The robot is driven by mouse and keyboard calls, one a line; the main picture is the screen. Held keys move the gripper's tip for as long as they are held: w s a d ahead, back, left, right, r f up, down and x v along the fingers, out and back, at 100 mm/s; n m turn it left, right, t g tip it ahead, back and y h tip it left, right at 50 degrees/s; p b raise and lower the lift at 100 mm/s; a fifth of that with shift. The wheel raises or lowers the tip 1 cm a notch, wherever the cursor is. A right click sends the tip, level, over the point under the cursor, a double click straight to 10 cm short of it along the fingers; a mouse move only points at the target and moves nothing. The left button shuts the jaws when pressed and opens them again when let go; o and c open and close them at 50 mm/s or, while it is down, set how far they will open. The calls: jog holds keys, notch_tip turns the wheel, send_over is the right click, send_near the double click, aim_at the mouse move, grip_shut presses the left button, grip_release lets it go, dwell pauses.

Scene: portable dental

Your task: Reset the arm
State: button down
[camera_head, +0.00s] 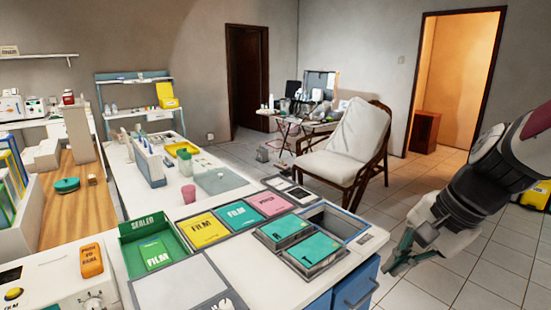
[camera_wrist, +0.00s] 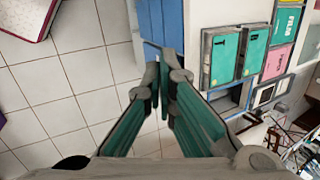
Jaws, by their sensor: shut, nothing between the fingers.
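My gripper (camera_head: 398,262) hangs from my arm at the right of the head view, over the tiled floor and just right of the white counter (camera_head: 345,268). Its teal-lined fingers point down and to the left. In the wrist view my gripper (camera_wrist: 164,62) has its fingertips together with nothing between them. It is apart from the counter and from the blue drawer front (camera_head: 357,290) below it.
The counter holds a green tray (camera_head: 133,240) labelled SEALED, yellow, teal and pink film packets, and two teal-topped boxes (camera_head: 313,248). An orange box (camera_head: 91,260) stands at the left. A reclining chair (camera_head: 345,150) stands behind. Tiled floor (camera_head: 440,285) around my gripper is clear.

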jog(key=s+r+n+h+p, duration=0.1)
jog(key=s+r+n, duration=0.1)
jog(key=s, duration=0.4)
jog(key=s+a+r+n+h+p, duration=0.1)
jog(key=s+r+n, duration=0.2)
jog(key=s+n, duration=0.2)
jog(key=s+a+r+n+t+h+p, duration=0.1)
jog(key=s+r+n+p, duration=0.1)
jog(key=s, duration=0.5)
jog(key=shift+r+n+h, duration=0.4)
jog(key=shift+r+n, duration=0.2)
jog(key=shift+n, duration=0.5)
